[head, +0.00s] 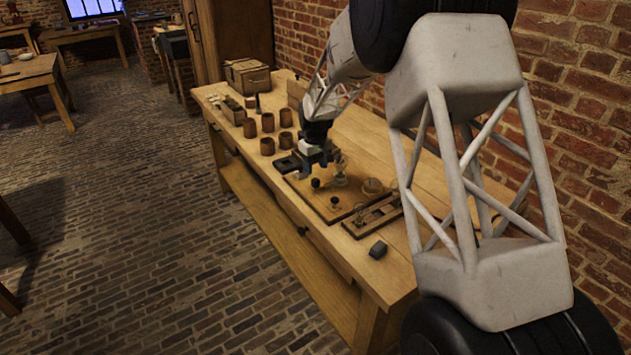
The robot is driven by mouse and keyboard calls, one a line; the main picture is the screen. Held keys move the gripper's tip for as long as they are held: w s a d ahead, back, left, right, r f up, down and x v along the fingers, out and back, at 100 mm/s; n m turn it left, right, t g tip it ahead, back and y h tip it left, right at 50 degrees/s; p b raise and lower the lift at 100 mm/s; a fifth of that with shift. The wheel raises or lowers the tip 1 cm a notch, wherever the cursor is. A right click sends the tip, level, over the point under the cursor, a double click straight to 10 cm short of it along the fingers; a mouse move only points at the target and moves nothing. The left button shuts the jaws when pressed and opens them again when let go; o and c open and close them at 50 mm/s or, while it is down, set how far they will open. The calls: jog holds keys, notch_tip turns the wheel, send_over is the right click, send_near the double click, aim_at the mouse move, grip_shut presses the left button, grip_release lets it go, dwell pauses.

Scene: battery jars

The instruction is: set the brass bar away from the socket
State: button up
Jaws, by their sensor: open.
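My gripper (314,170) is open and points down over the far left part of a wooden board (318,203) on the workbench. The board carries small dark knobs (335,200), a pale glassy piece (340,172) just right of my gripper, and a round brownish piece (372,186) near its right edge. I cannot pick out the brass bar or the socket with certainty at this size. My gripper and wrist cover part of the board's far end. Whether anything lies between the fingers is too small to tell.
Several brown jars (267,146) stand left of my gripper, with a flat black piece (287,164) nearer. A slotted wooden rack (372,215) and a dark block (378,249) lie at the near right. A wooden box (247,76) stands at the far end. The workbench's (290,205) near left strip is clear.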

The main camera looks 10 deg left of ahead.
aim_at(315, 179)
jog(key=shift+f, duration=3.2)
